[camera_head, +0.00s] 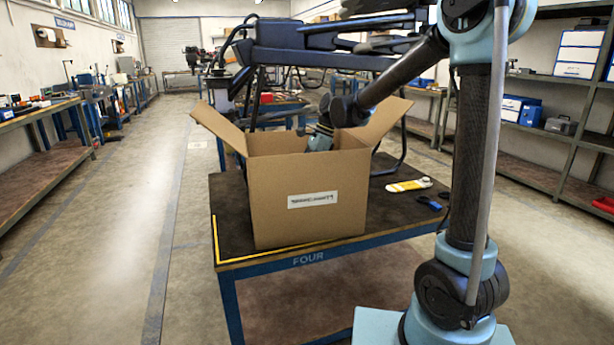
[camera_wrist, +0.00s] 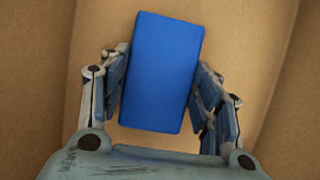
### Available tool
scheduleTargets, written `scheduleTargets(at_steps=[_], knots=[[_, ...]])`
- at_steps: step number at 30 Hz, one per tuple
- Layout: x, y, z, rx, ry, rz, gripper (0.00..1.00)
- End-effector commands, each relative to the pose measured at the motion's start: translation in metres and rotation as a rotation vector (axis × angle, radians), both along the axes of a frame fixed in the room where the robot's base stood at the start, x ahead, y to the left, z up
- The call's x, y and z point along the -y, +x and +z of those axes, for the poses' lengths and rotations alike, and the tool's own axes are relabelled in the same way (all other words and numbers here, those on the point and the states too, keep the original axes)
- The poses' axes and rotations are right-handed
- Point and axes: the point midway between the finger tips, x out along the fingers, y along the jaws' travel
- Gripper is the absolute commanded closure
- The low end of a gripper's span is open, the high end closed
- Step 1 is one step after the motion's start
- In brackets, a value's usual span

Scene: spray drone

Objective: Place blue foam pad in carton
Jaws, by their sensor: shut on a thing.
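The open carton (camera_head: 308,215) stands upright on the table marked FOUR, with two flaps spread outward. My gripper reaches down into the carton, so its fingers are hidden in the head view. In the wrist view, the blue foam pad (camera_wrist: 161,72) is between the two fingers of my gripper (camera_wrist: 161,88), which are shut on it. Brown cardboard (camera_wrist: 285,100) surrounds the pad and fingers. I cannot tell whether the pad touches the carton floor.
The table (camera_head: 385,228) has a yellow-and-white item (camera_head: 408,185) and a small dark-blue item (camera_head: 430,203) right of the carton. A large dark drone frame (camera_head: 330,58) stands behind the carton. Shelves line the right wall and a workbench (camera_head: 45,118) the left. The left floor is clear.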

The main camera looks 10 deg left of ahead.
Motion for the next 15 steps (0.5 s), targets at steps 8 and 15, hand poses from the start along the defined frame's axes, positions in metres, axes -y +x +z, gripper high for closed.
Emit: scheduleTargets(at_steps=[8,15], knots=[[0.0007,0.0006,-0.0013,0.0,0.0,-0.001,0.52],[0.001,0.0007,-0.0014,0.0,0.0,-0.001,0.22]])
